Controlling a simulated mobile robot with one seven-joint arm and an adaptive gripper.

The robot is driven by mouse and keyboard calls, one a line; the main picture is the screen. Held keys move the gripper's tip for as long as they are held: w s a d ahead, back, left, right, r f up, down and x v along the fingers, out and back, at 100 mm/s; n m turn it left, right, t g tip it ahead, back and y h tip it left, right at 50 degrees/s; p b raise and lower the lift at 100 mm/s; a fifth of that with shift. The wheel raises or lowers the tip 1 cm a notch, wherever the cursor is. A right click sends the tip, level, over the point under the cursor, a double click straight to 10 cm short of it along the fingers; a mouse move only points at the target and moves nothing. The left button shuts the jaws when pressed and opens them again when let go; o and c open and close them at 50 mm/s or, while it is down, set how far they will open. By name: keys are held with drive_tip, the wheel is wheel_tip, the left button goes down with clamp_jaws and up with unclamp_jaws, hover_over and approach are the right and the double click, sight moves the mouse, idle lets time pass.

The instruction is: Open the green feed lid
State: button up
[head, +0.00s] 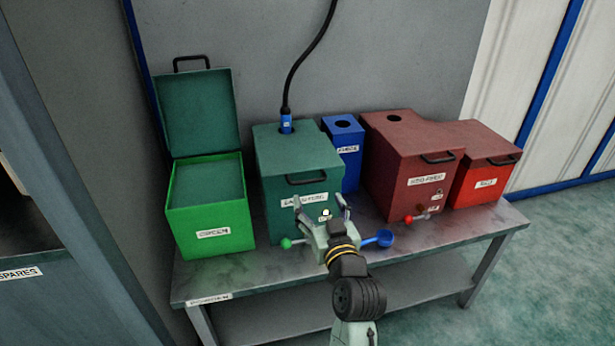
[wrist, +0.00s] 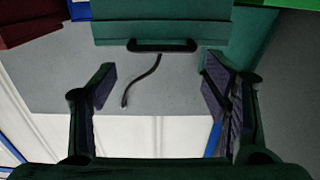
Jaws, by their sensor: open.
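A dark green box (head: 290,195) stands on the bench with its lid (head: 296,150) down. Its white label is partly blurred and seems to end in "feed". The lid's black handle (head: 307,179) is at the front and also shows in the wrist view (wrist: 162,46). A black hose ends in a blue plug (head: 286,124) at the lid's top. My gripper (head: 319,203) is open and empty in front of the box, below the handle in the head view. In the wrist view the handle lies beyond the spread fingers (wrist: 158,75), apart from them.
A bright green box (head: 210,217) at left has its dark green lid (head: 200,112) raised. A blue box (head: 343,152), a dark red box (head: 405,178) and a red box (head: 483,180) stand to the right.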

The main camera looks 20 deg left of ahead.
sight(310, 182)
drive_tip(key=o, duration=0.4)
drive_tip(key=p+x, duration=0.2)
drive_tip(key=x, duration=0.7)
drive_tip(key=shift+a, duration=0.1)
drive_tip(key=shift+r, duration=0.15)
drive_tip(key=c, duration=1.4)
